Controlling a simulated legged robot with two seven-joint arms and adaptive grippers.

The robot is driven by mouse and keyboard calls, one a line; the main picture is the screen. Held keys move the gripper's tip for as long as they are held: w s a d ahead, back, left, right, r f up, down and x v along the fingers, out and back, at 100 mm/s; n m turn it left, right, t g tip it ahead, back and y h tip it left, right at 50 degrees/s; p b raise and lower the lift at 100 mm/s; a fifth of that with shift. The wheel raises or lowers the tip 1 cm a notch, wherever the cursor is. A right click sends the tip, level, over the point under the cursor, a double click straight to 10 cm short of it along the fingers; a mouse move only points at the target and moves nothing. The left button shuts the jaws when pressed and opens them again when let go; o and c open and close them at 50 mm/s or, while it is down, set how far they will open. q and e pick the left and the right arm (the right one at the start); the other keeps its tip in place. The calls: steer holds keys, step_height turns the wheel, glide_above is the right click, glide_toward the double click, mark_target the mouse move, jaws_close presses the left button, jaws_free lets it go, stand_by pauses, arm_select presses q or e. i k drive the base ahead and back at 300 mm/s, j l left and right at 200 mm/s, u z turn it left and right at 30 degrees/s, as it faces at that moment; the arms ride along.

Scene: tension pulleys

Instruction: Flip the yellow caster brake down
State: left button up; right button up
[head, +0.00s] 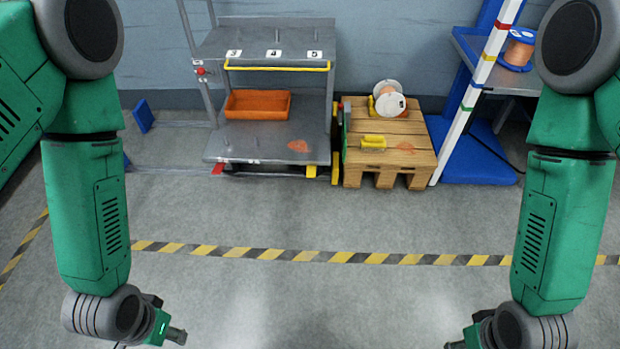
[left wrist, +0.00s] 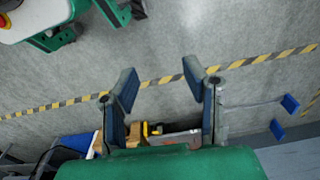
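The grey cart (head: 265,146) stands at the back wall. A small yellow tab (head: 311,171), which looks like the yellow caster brake, sticks out under its front right corner. A red tab (head: 218,169) sits under the front left corner. Whether the yellow tab is up or down is too small to tell. My left gripper (head: 176,337) is low in the head view, far in front of the cart. In the left wrist view its fingers (left wrist: 161,83) are spread apart and empty. My right gripper (head: 456,345) is mostly cut off at the bottom edge.
An orange bin (head: 257,104) sits on the cart. A blue rack (head: 480,155) is farther right. Striped floor tape (head: 300,256) crosses clear floor before the cart.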

mark_target(311, 172)
steer(key=i+j+z, duration=0.2)
steer(key=i+z, duration=0.15)
steer(key=i, duration=0.25)
steer(key=i+j+z, duration=0.35)
steer(key=i, duration=0.2)
steer(key=i+j+z, duration=0.35)
steer(key=i+j, duration=0.15)
steer(key=i, duration=0.05)
